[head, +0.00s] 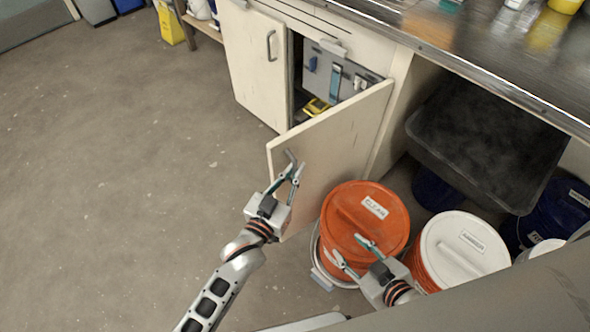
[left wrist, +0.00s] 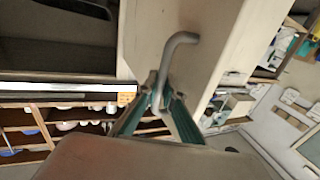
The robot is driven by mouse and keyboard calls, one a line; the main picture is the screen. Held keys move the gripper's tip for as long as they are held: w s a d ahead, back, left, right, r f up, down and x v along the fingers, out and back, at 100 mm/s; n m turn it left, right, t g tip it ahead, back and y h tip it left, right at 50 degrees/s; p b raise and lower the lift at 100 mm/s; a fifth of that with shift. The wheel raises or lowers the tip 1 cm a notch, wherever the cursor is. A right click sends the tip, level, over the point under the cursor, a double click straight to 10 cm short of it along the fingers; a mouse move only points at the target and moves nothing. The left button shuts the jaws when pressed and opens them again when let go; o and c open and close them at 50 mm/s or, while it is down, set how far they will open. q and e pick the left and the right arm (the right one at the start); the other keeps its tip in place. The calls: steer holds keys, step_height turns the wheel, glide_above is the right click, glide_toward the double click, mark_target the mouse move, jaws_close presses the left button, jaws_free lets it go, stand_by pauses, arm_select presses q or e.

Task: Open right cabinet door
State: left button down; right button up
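The right cabinet door (head: 338,143) is a cream panel, swung well open from the cabinet under the counter. Its grey bar handle (head: 290,158) is on the outer face near the free edge. My left gripper (head: 294,169) is at this handle, its fingertips drawn together on it. In the left wrist view the bent handle (left wrist: 176,47) runs down between the converging fingertips (left wrist: 157,97). The left cabinet door (head: 255,62) is closed. My right gripper (head: 353,250) is open and empty, above and in front of the orange bucket (head: 352,210).
The orange bucket, marked CLEAN, stands close to the open door. A white-lidded bucket (head: 464,246) is beside it. A black tub (head: 485,140) is under the steel counter (head: 480,45). Tools hang inside the cabinet, with a yellow item (head: 316,107) below. The floor (head: 120,150) to the left is clear.

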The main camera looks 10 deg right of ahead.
arm_select(q)
steer(key=c, duration=2.4)
jaws_free()
steer(key=shift+a, duration=0.2)
steer(key=shift+c, duration=0.2)
steer(key=shift+s, duration=0.1)
steer(key=v, duration=1.1)
steer(key=shift+s+a, duration=0.3)
arm_select(e)
steer(key=shift+s+f, duration=0.15)
steer(key=shift+s, duration=0.05)
